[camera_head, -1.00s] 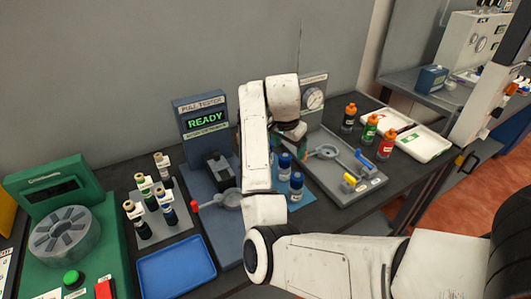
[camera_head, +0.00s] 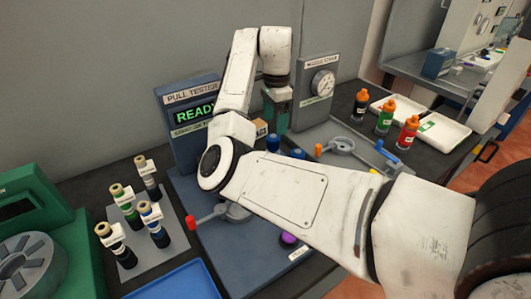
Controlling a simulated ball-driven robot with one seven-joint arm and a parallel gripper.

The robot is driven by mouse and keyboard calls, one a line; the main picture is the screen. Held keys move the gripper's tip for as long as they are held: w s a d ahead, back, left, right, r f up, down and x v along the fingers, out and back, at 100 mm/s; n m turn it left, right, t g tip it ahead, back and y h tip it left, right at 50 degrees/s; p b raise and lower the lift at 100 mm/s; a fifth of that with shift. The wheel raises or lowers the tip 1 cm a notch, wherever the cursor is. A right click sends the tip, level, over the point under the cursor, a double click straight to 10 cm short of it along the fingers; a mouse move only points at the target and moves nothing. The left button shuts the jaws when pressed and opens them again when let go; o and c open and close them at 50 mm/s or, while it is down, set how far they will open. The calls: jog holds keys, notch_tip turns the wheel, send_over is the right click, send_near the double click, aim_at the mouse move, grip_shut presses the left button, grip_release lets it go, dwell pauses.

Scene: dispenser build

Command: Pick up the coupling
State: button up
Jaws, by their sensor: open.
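Two dark blue capped parts stand on the bench behind my forearm, a left one (camera_head: 273,143) and a right one (camera_head: 298,154). Their lower parts are hidden by my arm. I cannot tell for sure whether either is the coupling. My gripper (camera_head: 276,124), with teal-green fingers, points down in the middle of the head view, just above and behind the blue parts. It is open. I see nothing held in it, but its fingertips are small and partly hidden.
The pull tester (camera_head: 196,108) reads READY at left. A gauge stand (camera_head: 322,82) rises right of my gripper. Bottles with orange tops (camera_head: 384,116) stand near white trays (camera_head: 444,133) at right. Spools (camera_head: 123,200) and a blue tray (camera_head: 175,285) are at front left.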

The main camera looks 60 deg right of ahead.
aim_at(273, 145)
jog(key=shift+w+d+f, duration=0.1)
jog(key=shift+f, duration=0.25)
notch_tip(273, 145, down, 5)
jog(key=shift+w+r+b, duration=0.1)
jog(key=shift+b, duration=0.4)
jog(key=shift+w+d+f+p, duration=0.1)
jog(key=shift+f+p, duration=0.1)
jog(key=shift+f, duration=1.15)
jog(key=shift+w+d+f+p, duration=0.1)
jog(key=shift+f+p, duration=0.1)
jog(key=shift+f, duration=1.15)
grip_shut()
